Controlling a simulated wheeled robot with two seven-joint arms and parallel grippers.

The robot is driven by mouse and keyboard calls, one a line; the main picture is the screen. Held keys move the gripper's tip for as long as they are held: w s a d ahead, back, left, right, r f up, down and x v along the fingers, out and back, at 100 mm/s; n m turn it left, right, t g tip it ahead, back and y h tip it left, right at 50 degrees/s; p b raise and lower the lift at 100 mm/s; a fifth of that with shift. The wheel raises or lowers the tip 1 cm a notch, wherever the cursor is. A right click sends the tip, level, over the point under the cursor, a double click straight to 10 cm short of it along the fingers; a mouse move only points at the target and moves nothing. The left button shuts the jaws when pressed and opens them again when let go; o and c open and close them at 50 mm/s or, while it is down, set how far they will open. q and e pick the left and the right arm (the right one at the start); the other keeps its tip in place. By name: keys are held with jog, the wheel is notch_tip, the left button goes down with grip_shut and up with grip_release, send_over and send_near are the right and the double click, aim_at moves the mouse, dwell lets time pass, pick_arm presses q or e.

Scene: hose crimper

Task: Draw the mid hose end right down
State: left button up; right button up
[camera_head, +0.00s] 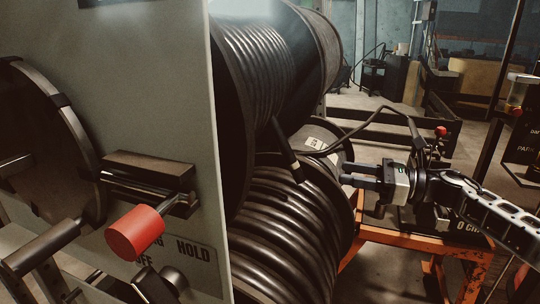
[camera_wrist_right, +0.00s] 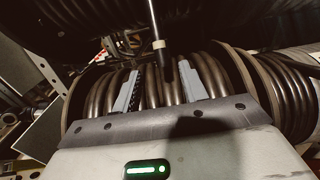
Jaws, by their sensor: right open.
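The mid hose end (camera_head: 291,158) is a black hose that hangs down from the upper reel, with a pale band near its tip. It hangs in front of the lower reel's coils. My right gripper (camera_head: 345,174) is open and empty. It points left toward the hose end, with a gap between them in the head view. In the right wrist view the hose end (camera_wrist_right: 157,42) comes down from the top, and its dark tip appears between the two open grey fingers. I cannot tell its exact depth there. My left gripper is not in view.
The upper reel (camera_head: 262,50) and lower reel (camera_head: 285,235) of black hose stand close behind the hose end. A grey machine panel (camera_head: 150,60) with a red-knobbed lever (camera_head: 135,230) fills the left. An orange stand (camera_head: 400,238) is below my right arm.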

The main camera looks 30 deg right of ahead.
aim_at(288, 163)
jog(key=p+x, duration=0.1)
jog(key=x, duration=1.3)
jog(key=shift+a+r, duration=0.1)
jog(key=shift+a, duration=0.1)
jog(key=shift+w+a+p, duration=0.35)
jog(key=shift+w+a, duration=0.1)
jog(key=shift+w, duration=0.05)
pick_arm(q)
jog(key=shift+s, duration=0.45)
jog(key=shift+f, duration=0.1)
